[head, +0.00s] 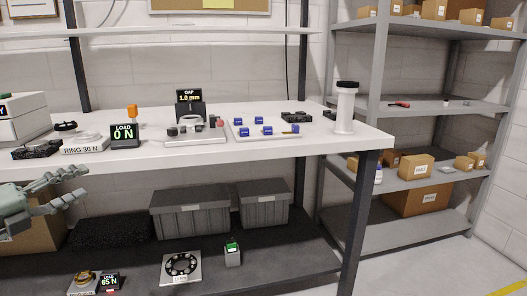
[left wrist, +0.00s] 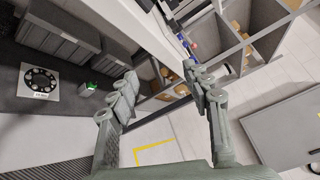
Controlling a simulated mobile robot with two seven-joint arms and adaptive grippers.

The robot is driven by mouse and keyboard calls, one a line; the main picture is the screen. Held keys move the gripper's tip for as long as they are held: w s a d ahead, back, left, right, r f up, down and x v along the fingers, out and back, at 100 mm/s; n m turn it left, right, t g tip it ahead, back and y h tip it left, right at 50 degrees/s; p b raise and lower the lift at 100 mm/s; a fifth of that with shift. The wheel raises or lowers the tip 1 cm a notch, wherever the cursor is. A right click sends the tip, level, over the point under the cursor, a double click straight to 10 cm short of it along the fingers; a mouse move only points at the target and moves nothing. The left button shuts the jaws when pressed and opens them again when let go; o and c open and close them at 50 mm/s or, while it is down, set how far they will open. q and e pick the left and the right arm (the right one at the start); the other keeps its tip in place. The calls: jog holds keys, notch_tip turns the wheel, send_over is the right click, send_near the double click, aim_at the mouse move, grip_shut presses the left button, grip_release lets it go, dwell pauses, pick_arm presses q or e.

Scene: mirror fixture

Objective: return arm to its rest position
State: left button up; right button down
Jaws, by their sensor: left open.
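My left gripper (head: 62,192) is at the left edge of the head view, in front of the bench and below the level of its white top (head: 350,141). Its fingers are spread and nothing is between them. In the left wrist view the open gripper (left wrist: 166,82) also shows empty, with the bench edge and floor beyond it. The mirror fixture (head: 195,128) stands on the bench top beneath a small gap display (head: 189,96) reading 1.0 mm. My right gripper is in neither view.
A load display (head: 124,135) reads 0 N beside the RING 30 N block (head: 84,145). A tray with several blue parts (head: 265,130) and a white cylinder (head: 345,108) stand farther right. Grey bins (head: 190,213) and a black ring on a plate (head: 181,267) occupy the lower shelf. Grey shelving (head: 430,105) stands right.

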pick_arm(q)
jog(key=s+a+f+n+t+y, duration=0.1)
jog(key=a+f+n+y, duration=0.25)
jog(key=f+n, duration=0.2)
jog(key=s+a+f+n+y, duration=0.1)
jog(key=a+f+n+y, duration=0.1)
jog(key=f+n+y, duration=0.4)
jog(key=s+f+n+g+y, duration=0.15)
jog(key=s+f+n, duration=0.25)
jog(key=f, duration=0.5)
jog(key=s+f+n+g, duration=0.3)
jog(key=s+f, duration=0.2)
jog(key=f, duration=0.4)
jog(key=s+d+f+n+g+h, duration=0.2)
jog(key=s+d+f+n+g, duration=0.5)
jog(key=s+d+f, duration=1)
jog(key=shift+s+d+g, duration=0.4)
jog(key=shift+d+g, duration=0.6)
jog(key=shift+g, duration=0.05)
jog(key=shift+n, duration=0.25)
